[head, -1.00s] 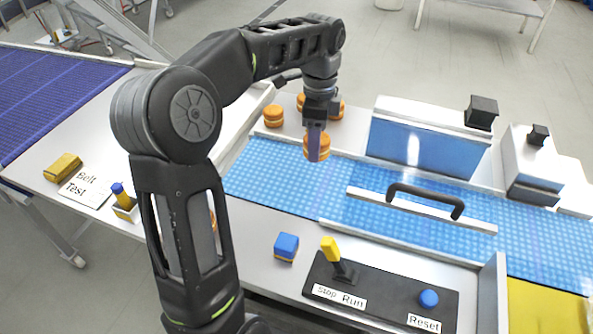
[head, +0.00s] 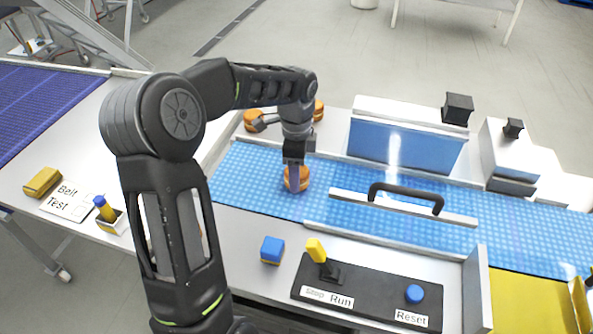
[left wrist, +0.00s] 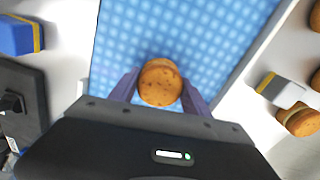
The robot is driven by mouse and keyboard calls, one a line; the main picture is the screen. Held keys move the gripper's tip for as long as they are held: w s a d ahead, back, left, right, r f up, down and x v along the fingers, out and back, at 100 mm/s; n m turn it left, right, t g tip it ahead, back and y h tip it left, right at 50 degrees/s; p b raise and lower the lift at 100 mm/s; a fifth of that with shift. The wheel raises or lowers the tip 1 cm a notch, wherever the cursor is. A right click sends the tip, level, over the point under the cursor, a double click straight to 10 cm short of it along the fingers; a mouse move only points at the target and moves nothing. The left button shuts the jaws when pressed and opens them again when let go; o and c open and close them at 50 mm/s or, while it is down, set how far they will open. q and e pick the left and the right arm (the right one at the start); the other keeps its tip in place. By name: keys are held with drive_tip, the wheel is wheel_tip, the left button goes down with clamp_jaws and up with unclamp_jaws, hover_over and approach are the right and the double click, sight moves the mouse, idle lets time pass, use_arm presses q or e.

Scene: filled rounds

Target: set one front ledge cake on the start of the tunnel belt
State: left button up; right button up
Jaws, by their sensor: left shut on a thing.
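My left gripper (head: 295,186) is shut on an orange-brown round cake (head: 298,175) low over the left part of the light-blue belt (head: 245,180). In the left wrist view the cake (left wrist: 160,84) sits between the two fingers, with belt behind it. I cannot tell whether its underside touches the belt. Other cakes stand on the pale ledge behind the belt, one at the left (head: 253,122) and one right of my wrist (head: 318,109). A blue-fronted box (head: 405,150) stands behind the belt, right of the gripper. My right gripper is not in view.
In front are a blue block (head: 271,250) and a black panel (head: 370,290) with a yellow lever (head: 316,250) and blue button (head: 414,293). A yellow surface (head: 525,300) is at right. The belt left of the gripper is clear.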

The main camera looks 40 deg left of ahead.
use_arm(q)
drive_tip(key=shift+f, duration=0.15)
drive_tip(key=o, duration=0.9)
drive_tip(key=shift+c, duration=0.2)
wheel_tip(320, 180, up, 12)
drive_tip(key=shift+r, duration=0.2)
idle(0.4)
